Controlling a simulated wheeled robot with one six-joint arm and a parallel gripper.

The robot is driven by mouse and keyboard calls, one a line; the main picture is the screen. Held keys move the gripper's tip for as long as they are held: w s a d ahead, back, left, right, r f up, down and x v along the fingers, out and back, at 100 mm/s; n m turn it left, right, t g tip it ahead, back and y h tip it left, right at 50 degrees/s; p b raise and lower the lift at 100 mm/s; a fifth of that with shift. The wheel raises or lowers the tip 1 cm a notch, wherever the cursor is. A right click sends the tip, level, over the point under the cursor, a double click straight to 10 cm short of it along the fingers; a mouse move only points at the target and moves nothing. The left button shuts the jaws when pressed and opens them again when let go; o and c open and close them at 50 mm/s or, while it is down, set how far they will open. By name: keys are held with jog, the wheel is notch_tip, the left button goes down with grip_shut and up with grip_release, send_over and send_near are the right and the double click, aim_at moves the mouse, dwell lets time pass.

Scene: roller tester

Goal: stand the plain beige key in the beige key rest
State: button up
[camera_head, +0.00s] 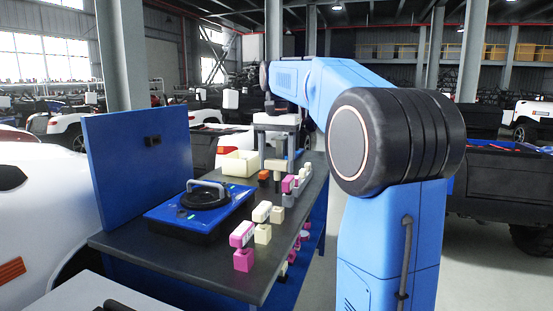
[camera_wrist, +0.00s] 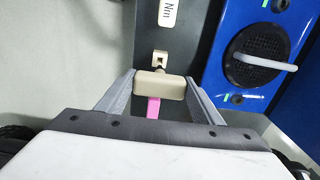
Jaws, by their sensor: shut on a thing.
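My gripper (camera_wrist: 161,95) is shut on a plain beige block, the beige key (camera_wrist: 158,84), held crosswise between the two grey fingers. A small beige piece with a dark notch, which looks like the beige key rest (camera_wrist: 160,58), is just beyond the key on the dark bench top. Whether key and rest touch, I cannot tell. In the head view my gripper (camera_head: 277,145) is over the far part of the bench, with the beige key (camera_head: 275,164) low between its fingers. The rest is hard to make out there.
The dark bench (camera_head: 190,262) carries a labelled pink key (camera_head: 241,234) and a labelled beige key (camera_head: 262,211) on blocks, near the right edge. A blue roller tester (camera_head: 198,208), a cream bin (camera_head: 240,163) and an orange block (camera_head: 263,176) are close by. A pink piece (camera_wrist: 153,107) shows under my gripper.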

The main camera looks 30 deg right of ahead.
send_over(277, 190)
jog(key=shift+w+f, duration=0.1)
jog(key=shift+f, duration=2.05)
jog(key=shift+f, duration=2.55)
jog(key=o, duration=1.9)
notch_tip(277, 190, up, 17)
jog(key=shift+r, duration=0.2)
